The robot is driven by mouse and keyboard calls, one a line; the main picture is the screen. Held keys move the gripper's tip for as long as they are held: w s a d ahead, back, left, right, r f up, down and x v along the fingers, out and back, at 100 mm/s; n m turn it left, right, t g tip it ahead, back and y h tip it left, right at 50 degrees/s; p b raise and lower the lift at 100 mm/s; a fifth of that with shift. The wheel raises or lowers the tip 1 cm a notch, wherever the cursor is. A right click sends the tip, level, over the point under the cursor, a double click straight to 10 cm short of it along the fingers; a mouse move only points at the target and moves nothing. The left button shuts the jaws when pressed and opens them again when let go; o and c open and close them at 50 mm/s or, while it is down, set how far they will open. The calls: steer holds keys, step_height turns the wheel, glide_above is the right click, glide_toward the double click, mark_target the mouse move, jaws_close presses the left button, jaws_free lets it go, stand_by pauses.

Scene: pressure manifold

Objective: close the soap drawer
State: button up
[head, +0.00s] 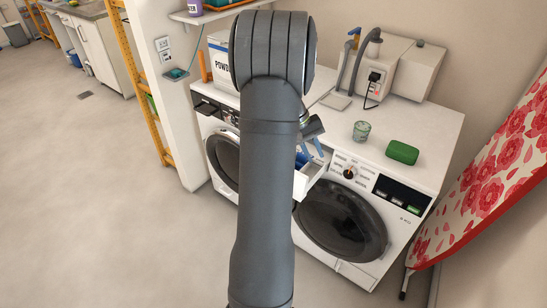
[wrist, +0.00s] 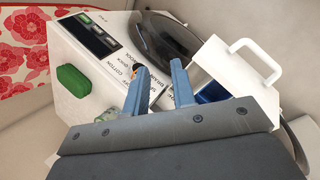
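The soap drawer (head: 308,180) is a white box pulled out from the front of the right-hand washing machine (head: 340,215), partly hidden behind my arm in the head view. In the wrist view the drawer (wrist: 222,66) shows its white front with a loop handle (wrist: 256,58) and a dark blue inside. My gripper (wrist: 158,68) has two blue fingers standing apart with nothing between them, above the machine beside the drawer. In the head view my gripper (head: 312,148) is partly hidden by my arm, close over the drawer.
A green block (head: 402,152) and a small patterned tin (head: 361,131) stand on the machine's top. A control panel with a knob (head: 348,173) lies right of the drawer. A second washer (head: 222,150) is at left. A floral ironing board (head: 490,175) leans at right.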

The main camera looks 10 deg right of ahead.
steer(key=s+a+f+n+h, duration=0.1)
steer(key=s+f+n+h, duration=0.1)
steer(key=f, duration=0.1)
steer(key=a+f+n+g, duration=0.1)
steer(key=shift+s+a+f+h, duration=0.3)
steer(key=shift+s+a+h, duration=0.05)
steer(key=shift+s+h, duration=0.05)
jaws_close()
steer(key=s+a+f+n+t+h, duration=0.2)
steer(key=a+f+n+t, duration=0.45)
steer(key=n, duration=0.55)
steer(key=s+a+f+n+t+h, duration=0.1)
steer(key=s+a+f+n+t, duration=0.15)
steer(key=a+n+t, duration=0.7)
steer(key=w+d+f+n+g, duration=0.1)
steer(key=w+d+f, duration=0.3)
steer(key=w+d, duration=0.5)
steer(key=shift+w+n, duration=0.35)
steer(key=shift+n, duration=0.3)
steer(key=shift+d+f, duration=0.1)
steer(key=r+x, duration=0.1)
steer(key=x, duration=0.5)
steer(key=r+x, duration=0.2)
steer(key=x, duration=0.4)
steer(key=d+r+x, duration=0.1)
steer(key=x, duration=0.5)
steer(key=shift+w+d+r, duration=0.1)
steer(key=shift+w+d, duration=0.1)
steer(key=shift+w, duration=0.25)
steer(key=shift+a, duration=0.1)
